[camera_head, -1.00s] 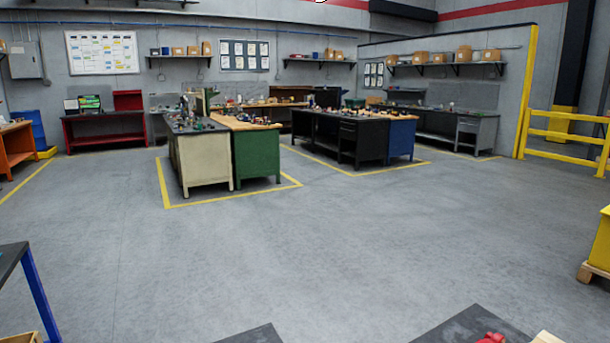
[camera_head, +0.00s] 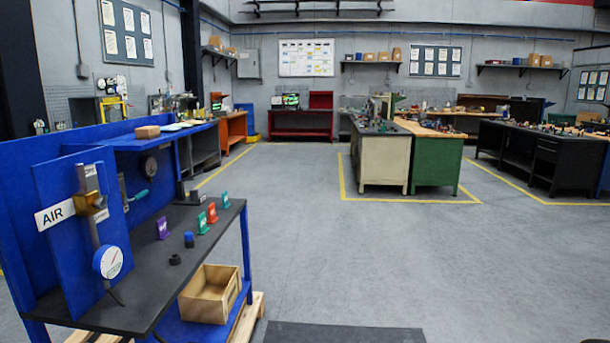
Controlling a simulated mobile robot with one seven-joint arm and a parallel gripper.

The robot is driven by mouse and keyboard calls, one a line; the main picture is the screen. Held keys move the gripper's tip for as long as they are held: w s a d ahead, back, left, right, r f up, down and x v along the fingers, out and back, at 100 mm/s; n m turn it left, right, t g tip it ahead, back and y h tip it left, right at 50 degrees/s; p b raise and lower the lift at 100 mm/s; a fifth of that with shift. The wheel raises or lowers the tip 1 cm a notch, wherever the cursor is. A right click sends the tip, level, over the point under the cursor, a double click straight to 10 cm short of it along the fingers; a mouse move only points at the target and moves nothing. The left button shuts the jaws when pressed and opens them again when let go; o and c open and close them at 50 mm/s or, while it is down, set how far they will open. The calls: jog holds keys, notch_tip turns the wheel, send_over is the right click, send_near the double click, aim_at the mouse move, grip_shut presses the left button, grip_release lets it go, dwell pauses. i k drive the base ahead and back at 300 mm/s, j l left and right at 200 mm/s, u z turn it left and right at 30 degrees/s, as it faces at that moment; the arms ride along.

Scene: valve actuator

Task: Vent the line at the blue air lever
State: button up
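A blue workbench with a dark top (camera_head: 140,290) stands at the left in the head view. On its upright blue panel (camera_head: 60,255) is a white AIR sign (camera_head: 55,214). Right of the sign a brass-coloured valve body (camera_head: 92,206) sits on a vertical grey pipe. A round white gauge (camera_head: 108,262) is below the valve. I cannot make out a separate blue lever on the valve against the blue panel. My gripper is not in view.
Small coloured tags (camera_head: 203,222), a blue cap (camera_head: 189,239) and a black ring (camera_head: 175,259) stand on the benchtop. A wooden box (camera_head: 210,294) is below, at the bench's right. A dark mat (camera_head: 345,333) lies in front. The floor to the right is clear.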

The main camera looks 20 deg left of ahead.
aim_at(100, 203)
jog(key=k+j+u, duration=0.1)
jog(key=u, duration=1.85)
jog(key=i, duration=0.05)
